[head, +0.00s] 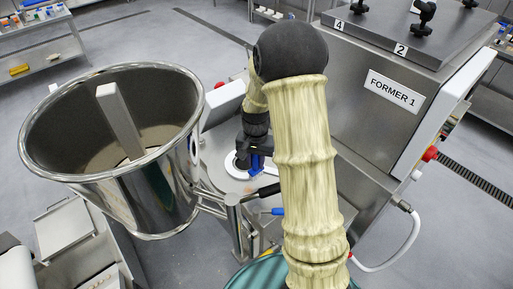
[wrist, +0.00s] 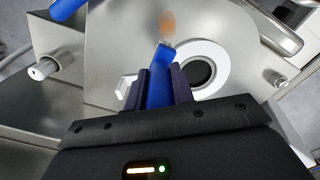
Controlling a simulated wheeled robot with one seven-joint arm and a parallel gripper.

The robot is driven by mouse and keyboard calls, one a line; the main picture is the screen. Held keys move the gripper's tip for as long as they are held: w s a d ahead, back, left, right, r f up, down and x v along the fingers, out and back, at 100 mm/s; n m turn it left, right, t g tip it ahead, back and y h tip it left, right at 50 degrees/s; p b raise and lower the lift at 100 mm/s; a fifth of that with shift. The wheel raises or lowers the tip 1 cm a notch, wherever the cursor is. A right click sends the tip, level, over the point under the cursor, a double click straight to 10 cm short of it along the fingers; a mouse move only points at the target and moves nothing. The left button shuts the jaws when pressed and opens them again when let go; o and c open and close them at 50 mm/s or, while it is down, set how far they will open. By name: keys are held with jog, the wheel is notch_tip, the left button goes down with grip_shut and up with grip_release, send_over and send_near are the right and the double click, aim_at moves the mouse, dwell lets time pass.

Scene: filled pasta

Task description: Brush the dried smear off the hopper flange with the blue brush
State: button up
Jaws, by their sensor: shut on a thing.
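My gripper (wrist: 159,78) is shut on the blue brush (wrist: 158,90), which points away from the wrist. The brush's pale tip lies just short of a faint orange-brown smear (wrist: 167,22) on the metal flange plate (wrist: 112,55). I cannot tell whether the tip touches the plate. A white ring (wrist: 222,63) around a dark round opening (wrist: 197,70) is right of the brush. In the head view my gripper (head: 254,160) is over the plate, with blue of the brush (head: 257,164) showing beside the white ring (head: 237,170). My arm hides part of the plate there.
A big open steel hopper bowl (head: 168,195) stands left of my arm. The FORMER 1 machine housing (head: 375,130) rises on the right. A blue handle-like part (wrist: 66,9) is at the wrist view's upper left. A metal knob (wrist: 42,69) projects at left.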

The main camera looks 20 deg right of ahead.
jog(key=shift+r+p, duration=1.15)
jog(key=shift+r, duration=0.75)
